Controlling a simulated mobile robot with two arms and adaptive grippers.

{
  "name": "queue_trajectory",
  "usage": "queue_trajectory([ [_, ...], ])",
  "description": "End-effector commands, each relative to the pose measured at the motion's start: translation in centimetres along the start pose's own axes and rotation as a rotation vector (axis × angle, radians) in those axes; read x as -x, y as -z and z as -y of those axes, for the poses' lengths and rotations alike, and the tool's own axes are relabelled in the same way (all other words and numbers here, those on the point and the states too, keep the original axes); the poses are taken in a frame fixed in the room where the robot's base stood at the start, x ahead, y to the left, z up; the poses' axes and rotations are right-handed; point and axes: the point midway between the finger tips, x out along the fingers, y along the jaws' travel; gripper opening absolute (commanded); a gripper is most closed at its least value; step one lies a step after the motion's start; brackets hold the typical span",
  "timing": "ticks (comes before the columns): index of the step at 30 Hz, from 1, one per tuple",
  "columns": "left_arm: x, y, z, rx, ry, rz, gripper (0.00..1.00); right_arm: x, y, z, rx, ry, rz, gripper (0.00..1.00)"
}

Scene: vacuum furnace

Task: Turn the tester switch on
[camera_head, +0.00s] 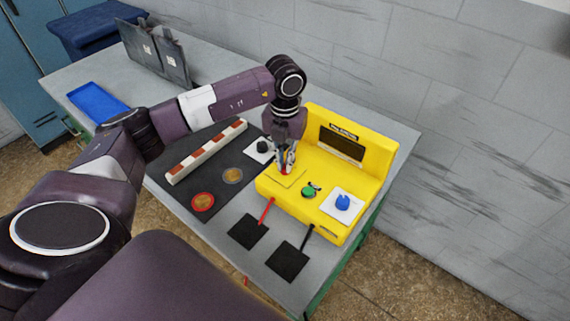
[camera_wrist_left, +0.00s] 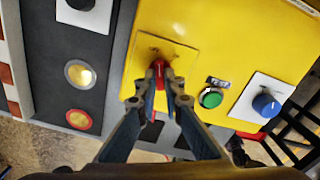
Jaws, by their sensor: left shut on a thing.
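The yellow tester (camera_head: 385,160) stands on the grey table, with a dark screen on its raised back. On its front panel are a red switch (camera_wrist_left: 158,70), a green button (camera_head: 309,190) and a blue knob (camera_head: 342,202) on a white plate. My left gripper (camera_head: 286,168) reaches down over the left part of the panel and is shut on the red switch. In the left wrist view the fingertips (camera_wrist_left: 160,82) sit on either side of the switch. The green button (camera_wrist_left: 211,98) and blue knob (camera_wrist_left: 265,104) are to its right. My right gripper is not in view.
Left of the tester, a dark mat (camera_head: 182,192) holds a red-and-white bar (camera_head: 207,152), round discs and a black knob on a white plate (camera_head: 260,148). Red and black leads run to dark pads in front. A blue tray (camera_head: 97,102) lies far left.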

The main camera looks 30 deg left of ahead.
Motion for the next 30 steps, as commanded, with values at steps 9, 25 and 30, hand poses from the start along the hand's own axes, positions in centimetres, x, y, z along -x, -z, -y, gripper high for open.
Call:
queue_trajectory([
  [9, -0.3, -0.2, -0.1, -0.286, 0.000, 0.005, 0.00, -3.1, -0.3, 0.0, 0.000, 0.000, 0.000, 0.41],
  [25, -0.1, -0.2, -0.3, -0.732, -0.001, 0.004, 0.00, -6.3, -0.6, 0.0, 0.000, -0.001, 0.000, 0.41],
  [30, 0.0, -0.2, -0.3, -0.819, -0.001, 0.004, 0.00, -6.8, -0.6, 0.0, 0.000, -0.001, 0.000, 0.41],
])
